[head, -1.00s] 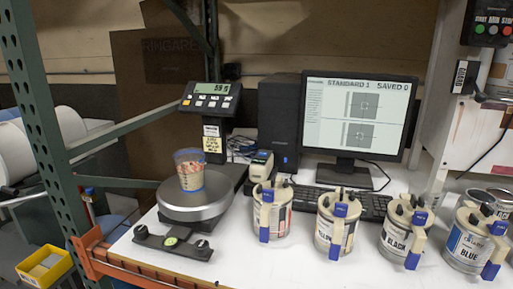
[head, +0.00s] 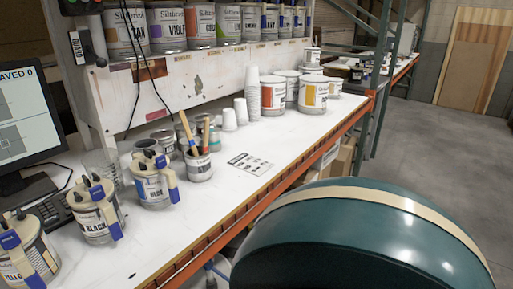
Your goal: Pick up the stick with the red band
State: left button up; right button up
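A small open can (head: 199,168) stands on the white bench and holds upright sticks. One tan wooden stick (head: 187,130) leans to the left in it. Another stick (head: 206,134), on the right in the can, shows a reddish part; it is too small to tell the band clearly. Neither of my grippers is in view.
Cans with blue clamps, labelled blue (head: 153,187) and black (head: 94,219), stand left of the stick can. White cups (head: 252,93) and paint cans (head: 313,95) stand farther back. A label card (head: 250,163) lies on clear bench. A large green rounded shape fills the lower right.

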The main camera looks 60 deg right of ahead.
aim_at(207, 120)
jog(key=z, duration=1.7)
jog(key=u, duration=2.3)
jog(key=z, duration=2.3)
jog(key=i+l, duration=0.1)
jog(key=l, duration=0.25)
jog(key=i+l+z, duration=0.1)
jog(key=l, duration=0.25)
jog(key=i+l, duration=0.1)
jog(key=l, duration=0.25)
jog(key=z, duration=0.05)
